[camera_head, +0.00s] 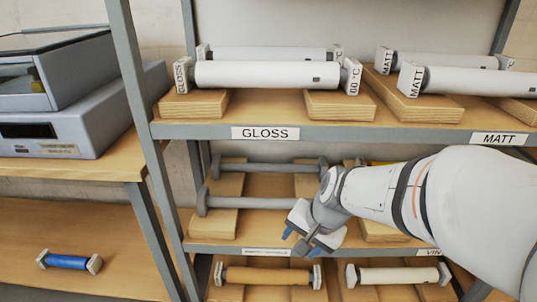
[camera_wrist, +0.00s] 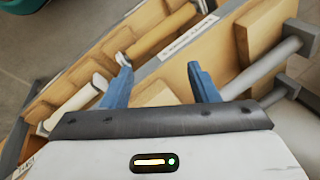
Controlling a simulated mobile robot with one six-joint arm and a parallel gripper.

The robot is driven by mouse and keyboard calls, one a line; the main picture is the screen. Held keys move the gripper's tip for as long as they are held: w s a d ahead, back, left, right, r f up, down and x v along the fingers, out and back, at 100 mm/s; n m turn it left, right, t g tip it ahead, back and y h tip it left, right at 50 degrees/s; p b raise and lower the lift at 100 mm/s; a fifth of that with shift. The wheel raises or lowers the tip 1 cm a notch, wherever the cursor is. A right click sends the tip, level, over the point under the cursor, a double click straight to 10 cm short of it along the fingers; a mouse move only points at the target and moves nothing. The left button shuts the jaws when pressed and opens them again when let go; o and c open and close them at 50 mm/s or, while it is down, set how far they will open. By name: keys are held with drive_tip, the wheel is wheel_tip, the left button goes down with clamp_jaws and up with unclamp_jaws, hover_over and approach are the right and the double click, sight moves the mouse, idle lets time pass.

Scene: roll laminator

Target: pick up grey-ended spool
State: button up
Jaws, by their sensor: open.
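Two bare grey spools with darker grey ends lie on the middle shelf in the head view: a front one (camera_head: 245,202) and a rear one (camera_head: 268,168). My arm hides part of the front one's right end. Grey bars with grey ends also show at the right of the wrist view (camera_wrist: 262,72). The blue spool (camera_head: 68,262) at lower left has light grey ends too; I cannot tell which spool is meant. My gripper (camera_head: 299,243) is open and empty near the middle shelf's front edge, right of the front grey spool. Its blue fingers also show in the wrist view (camera_wrist: 158,66).
The bottom shelf holds a tan spool (camera_head: 268,275) and a white spool (camera_head: 395,275). White rolls (camera_head: 267,75) lie on wooden blocks on the shelf above, labelled GLOSS and MATT. A shelf post (camera_head: 150,150) stands left of the grey spools. A laminator (camera_head: 70,125) stands farther left.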

sight(267, 201)
drive_tip(key=w+a+m+t+p, duration=0.1)
drive_tip(key=w+a+m, duration=0.1)
drive_tip(key=w+m, duration=0.1)
drive_tip(key=w+a+m+t, duration=0.1)
drive_tip(key=w+a+m, duration=0.2)
drive_tip(key=w, duration=0.3)
drive_tip(key=w+a+m+t+y+p, duration=0.1)
drive_tip(key=w+a+m, duration=0.1)
drive_tip(key=w+m, duration=0.3)
drive_tip(key=shift+a+r+p, duration=0.15)
drive_tip(key=shift+r+p, duration=0.1)
drive_tip(key=shift+p, duration=0.05)
drive_tip(key=b+x, duration=0.1)
drive_tip(key=x, duration=0.2)
drive_tip(key=b+x, duration=0.1)
drive_tip(key=x, duration=0.1)
drive_tip(key=shift+w+d+f+b, duration=0.1)
drive_tip(key=shift+d+f+b, duration=0.1)
drive_tip(key=shift+d+b, duration=0.15)
drive_tip(key=shift+r, duration=0.1)
drive_tip(key=c, duration=1)
drive_tip(key=shift+c, duration=0.6)
drive_tip(key=shift+r, duration=0.1)
